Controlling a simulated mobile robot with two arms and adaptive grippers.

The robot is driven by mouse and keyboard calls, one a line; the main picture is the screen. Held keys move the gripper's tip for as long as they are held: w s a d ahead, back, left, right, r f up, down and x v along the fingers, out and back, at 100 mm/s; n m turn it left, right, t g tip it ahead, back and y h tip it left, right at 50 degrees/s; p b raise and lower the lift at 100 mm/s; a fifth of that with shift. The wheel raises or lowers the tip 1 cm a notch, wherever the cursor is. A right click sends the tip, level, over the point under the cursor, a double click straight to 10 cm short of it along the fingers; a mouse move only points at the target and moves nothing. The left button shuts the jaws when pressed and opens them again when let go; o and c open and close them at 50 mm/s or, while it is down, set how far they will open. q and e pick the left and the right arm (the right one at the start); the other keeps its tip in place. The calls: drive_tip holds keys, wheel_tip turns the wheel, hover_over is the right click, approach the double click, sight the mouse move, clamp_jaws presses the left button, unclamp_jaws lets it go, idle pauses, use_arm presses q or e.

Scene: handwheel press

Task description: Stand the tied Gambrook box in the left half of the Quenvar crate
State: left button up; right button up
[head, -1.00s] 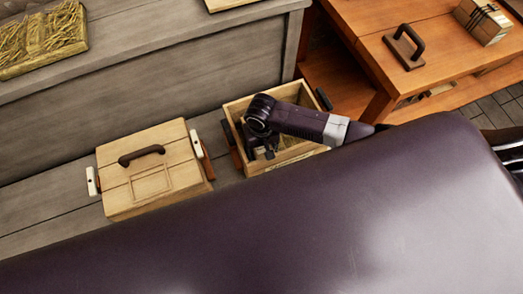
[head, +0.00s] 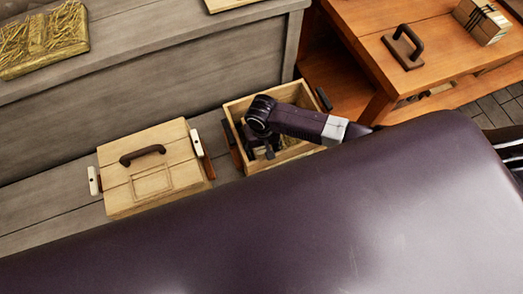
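My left gripper is not in view.
A closed wooden case (head: 153,168) with a dark handle sits left of the crate. A dark handled block (head: 404,47) is on the orange-brown table (head: 440,75). A straw-filled tray (head: 42,38) stands at the top left. My purple body covers the lower right.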

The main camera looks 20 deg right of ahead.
drive_tip(key=shift+a, duration=0.25)
drive_tip(key=shift+r, duration=0.3)
drive_tip(key=r, duration=1.1)
drive_tip(key=shift+d+r, duration=0.2)
wheel_tip(320, 180, up, 10)
drive_tip(key=p, duration=1.3)
drive_tip(key=shift+f, duration=0.15)
